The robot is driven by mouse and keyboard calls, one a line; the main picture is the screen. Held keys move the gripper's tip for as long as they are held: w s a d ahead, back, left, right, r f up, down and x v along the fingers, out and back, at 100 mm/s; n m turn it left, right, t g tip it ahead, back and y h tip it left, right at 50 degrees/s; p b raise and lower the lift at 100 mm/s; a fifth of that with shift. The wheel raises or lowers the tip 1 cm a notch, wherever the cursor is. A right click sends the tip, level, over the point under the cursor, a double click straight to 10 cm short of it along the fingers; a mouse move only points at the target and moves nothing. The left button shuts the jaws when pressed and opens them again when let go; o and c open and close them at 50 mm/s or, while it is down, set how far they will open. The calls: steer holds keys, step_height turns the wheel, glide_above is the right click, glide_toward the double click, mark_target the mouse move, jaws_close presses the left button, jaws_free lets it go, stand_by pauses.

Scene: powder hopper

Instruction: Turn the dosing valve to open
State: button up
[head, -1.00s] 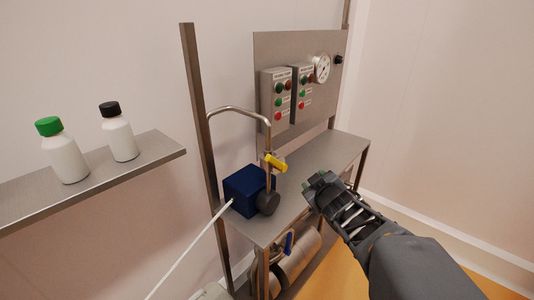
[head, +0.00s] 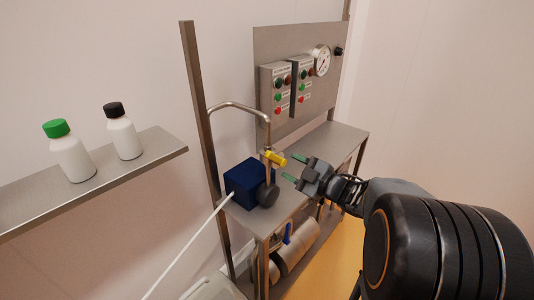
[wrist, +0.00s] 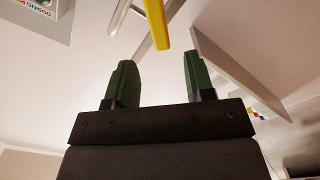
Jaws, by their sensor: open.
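The yellow-handled valve (head: 274,158) sits on the downward end of a bent steel pipe above the bench; it looks like the dosing valve. In the wrist view its yellow handle (wrist: 157,25) shows at the top, beyond the fingertips and roughly between them. My gripper (head: 294,167) is open and empty, with its two green fingertips pointing at the handle from the right, a short gap away. The fingers (wrist: 160,72) stand well apart in the wrist view. Nothing is between them close up.
A dark blue box (head: 243,182) with a black round part stands under the pipe on the steel bench (head: 341,137). A blue-handled valve (head: 288,233) is below the bench. Control boxes (head: 275,90) and a gauge (head: 322,60) are on the back panel. Bottles (head: 122,135) stand on the left shelf.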

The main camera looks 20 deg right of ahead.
mark_target(274, 158)
steer(key=p+x, duration=0.1)
steer(key=x, duration=0.8)
steer(key=shift+w+a, duration=0.15)
steer(key=shift+w, duration=0.1)
jaws_close()
